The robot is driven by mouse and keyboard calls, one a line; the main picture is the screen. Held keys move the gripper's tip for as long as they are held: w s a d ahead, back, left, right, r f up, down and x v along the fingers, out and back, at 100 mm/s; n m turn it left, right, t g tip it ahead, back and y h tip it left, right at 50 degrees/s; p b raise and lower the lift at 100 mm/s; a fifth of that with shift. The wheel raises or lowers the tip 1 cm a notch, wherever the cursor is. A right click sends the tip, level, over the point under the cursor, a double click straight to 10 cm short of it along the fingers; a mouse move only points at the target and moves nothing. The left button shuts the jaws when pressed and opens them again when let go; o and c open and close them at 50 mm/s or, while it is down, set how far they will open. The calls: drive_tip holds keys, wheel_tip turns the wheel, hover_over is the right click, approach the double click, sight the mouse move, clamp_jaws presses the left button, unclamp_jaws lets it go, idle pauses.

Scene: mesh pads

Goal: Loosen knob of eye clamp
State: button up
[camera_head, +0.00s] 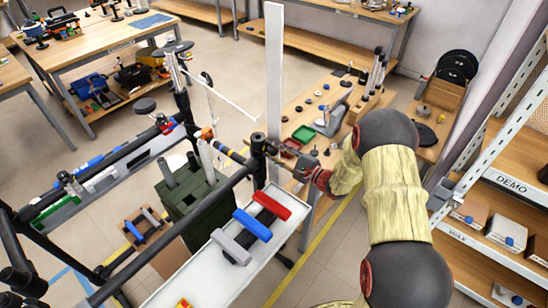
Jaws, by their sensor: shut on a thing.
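A black clamp (258,146), which looks like the eye clamp, sits at the end of the black rail, left of my gripper. Its knob is too small and too covered by the fingers to make out clearly. My gripper (292,161) reaches in from the right at the clamp's right side, with the fingers pointing left. The fingers are shut on a small part there, apparently the knob. My arm in its pale yellow sleeve runs down the right of the view.
A white tray (187,287) with red (271,205), blue (252,225) and grey (231,246) bars lies below the clamp. A tall white post (274,80) stands just behind it. Black rails and a green box (188,205) are at left. Shelves (505,225) stand at right.

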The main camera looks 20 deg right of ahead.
drive_tip(key=n+b, duration=0.3)
drive_tip(key=b, duration=0.2)
drive_tip(key=n+b, duration=0.2)
drive_tip(key=shift+f+n+b, duration=0.3)
drive_tip(key=shift+b, duration=0.05)
drive_tip(key=n+b, duration=0.4)
drive_tip(key=b, duration=0.1)
drive_tip(key=shift+r, duration=0.15)
drive_tip(key=shift+n, duration=0.3)
drive_tip(key=o, duration=1.2)
drive_tip(key=shift+r, duration=0.1)
drive_tip(key=shift+c, duration=0.2)
drive_tip(key=v, duration=1.2)
